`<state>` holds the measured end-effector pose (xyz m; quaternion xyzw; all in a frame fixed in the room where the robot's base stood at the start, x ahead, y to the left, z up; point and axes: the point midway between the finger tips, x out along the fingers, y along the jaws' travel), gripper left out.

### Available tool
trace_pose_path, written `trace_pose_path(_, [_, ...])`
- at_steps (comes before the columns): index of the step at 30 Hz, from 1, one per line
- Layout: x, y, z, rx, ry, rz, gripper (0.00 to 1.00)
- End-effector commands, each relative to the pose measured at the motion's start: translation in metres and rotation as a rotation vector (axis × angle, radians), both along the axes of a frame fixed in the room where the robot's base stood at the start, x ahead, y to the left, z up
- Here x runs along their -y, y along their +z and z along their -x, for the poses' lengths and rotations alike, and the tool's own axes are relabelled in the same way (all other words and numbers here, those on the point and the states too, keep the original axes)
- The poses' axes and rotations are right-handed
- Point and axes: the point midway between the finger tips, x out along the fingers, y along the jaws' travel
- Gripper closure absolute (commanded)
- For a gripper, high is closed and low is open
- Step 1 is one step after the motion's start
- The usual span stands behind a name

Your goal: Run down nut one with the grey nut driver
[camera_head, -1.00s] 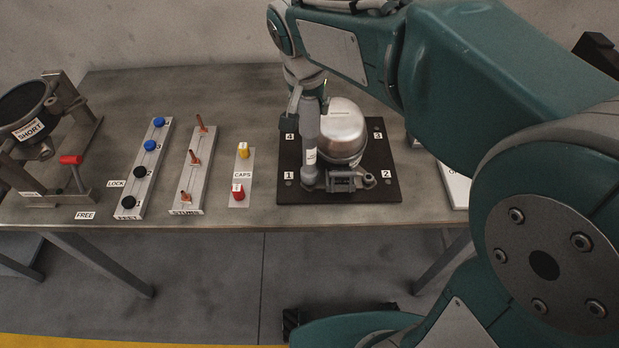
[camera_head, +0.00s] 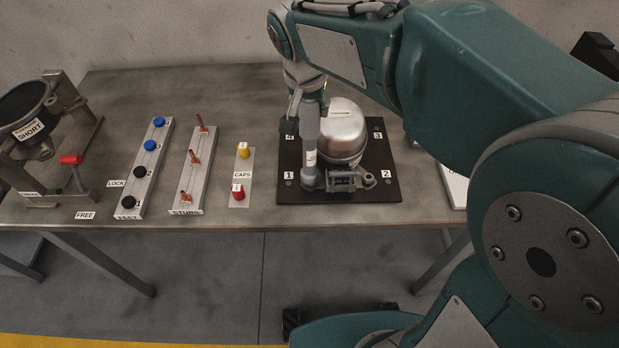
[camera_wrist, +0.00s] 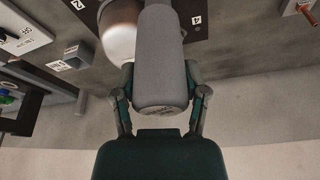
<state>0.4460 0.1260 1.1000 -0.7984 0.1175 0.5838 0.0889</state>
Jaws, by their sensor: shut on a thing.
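My gripper (camera_wrist: 161,92) is shut on the grey nut driver (camera_head: 309,133), a grey cylinder that stands about upright in the head view. It also shows in the wrist view (camera_wrist: 159,60) between the two fingers. Its lower end is down over the black pallet (camera_head: 380,155), by the compressor's near left foot and right of label 1. I cannot tell whether it touches a nut, and nut one is hidden. The silver domed compressor (camera_head: 343,127) stands on the pallet just right of the driver. Labels 2 and 3 show at the right corners.
Left of the pallet are a CAPS strip (camera_head: 244,197) with a yellow and a red cap, a STUBS rail (camera_head: 188,205) with copper stubs, and a rail of blue and black knobs (camera_head: 152,160). A clamp fixture with a red handle (camera_head: 70,159) stands far left. Bare table lies between them.

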Motion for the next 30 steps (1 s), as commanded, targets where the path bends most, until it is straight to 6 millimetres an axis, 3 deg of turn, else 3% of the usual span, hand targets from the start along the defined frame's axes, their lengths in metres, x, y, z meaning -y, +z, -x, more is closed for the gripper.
trace_pose_path(30, [0.0000,-0.0055,-0.0003,0.001,0.000,-0.001,1.00])
